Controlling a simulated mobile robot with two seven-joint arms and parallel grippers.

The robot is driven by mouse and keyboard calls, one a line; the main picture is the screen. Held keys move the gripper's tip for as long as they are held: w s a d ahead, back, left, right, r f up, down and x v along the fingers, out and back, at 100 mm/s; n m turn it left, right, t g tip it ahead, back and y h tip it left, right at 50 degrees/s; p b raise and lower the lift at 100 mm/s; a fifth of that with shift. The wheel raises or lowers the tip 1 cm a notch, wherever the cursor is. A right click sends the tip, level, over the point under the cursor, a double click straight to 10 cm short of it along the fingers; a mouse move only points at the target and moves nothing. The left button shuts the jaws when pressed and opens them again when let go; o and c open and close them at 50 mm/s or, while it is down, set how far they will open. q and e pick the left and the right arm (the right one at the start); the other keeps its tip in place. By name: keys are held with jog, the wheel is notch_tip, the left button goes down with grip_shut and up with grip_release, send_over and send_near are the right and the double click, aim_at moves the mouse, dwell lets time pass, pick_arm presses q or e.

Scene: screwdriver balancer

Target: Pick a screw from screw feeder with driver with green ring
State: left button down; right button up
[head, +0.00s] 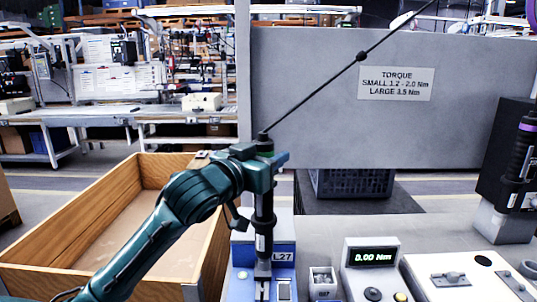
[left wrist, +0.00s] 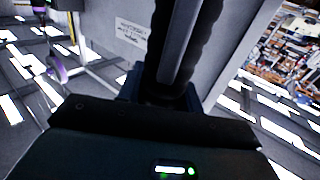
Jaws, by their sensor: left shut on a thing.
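My left gripper (head: 266,158) is shut around the upper body of a black screwdriver (head: 263,205). In the left wrist view the dark driver body (left wrist: 172,60) rises from my left gripper (left wrist: 165,98). The right gripper is in neither view.
Another driver (head: 519,165) with a purple ring hangs in a black holder at the right. A torque display (head: 372,256) reading 0.00 Nm and a white box (head: 465,280) stand right of the feeder. A wooden crate (head: 28,258) lies left. A grey panel (head: 300,100) with a torque label stands behind.

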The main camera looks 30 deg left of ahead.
pick_arm(q)
jog(key=f+b, duration=0.1)
jog(key=b, duration=0.1)
jog(key=f+b, duration=0.1)
jog(key=f, duration=0.1)
jog(key=shift+s+a+f+b, duration=0.15)
jog(key=shift+s+f+b, duration=0.1)
jog(key=shift+b, duration=0.1)
jog(key=shift+f, duration=0.2)
jog(key=shift+r, duration=0.3)
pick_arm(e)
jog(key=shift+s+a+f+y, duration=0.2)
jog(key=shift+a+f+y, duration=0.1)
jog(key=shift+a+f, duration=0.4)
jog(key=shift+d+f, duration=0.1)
pick_arm(q)
jog(key=shift+f, duration=0.15)
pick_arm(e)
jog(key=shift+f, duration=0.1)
pick_arm(q)
jog(key=shift+f+b, duration=0.45)
jog(key=shift+f, duration=0.25)
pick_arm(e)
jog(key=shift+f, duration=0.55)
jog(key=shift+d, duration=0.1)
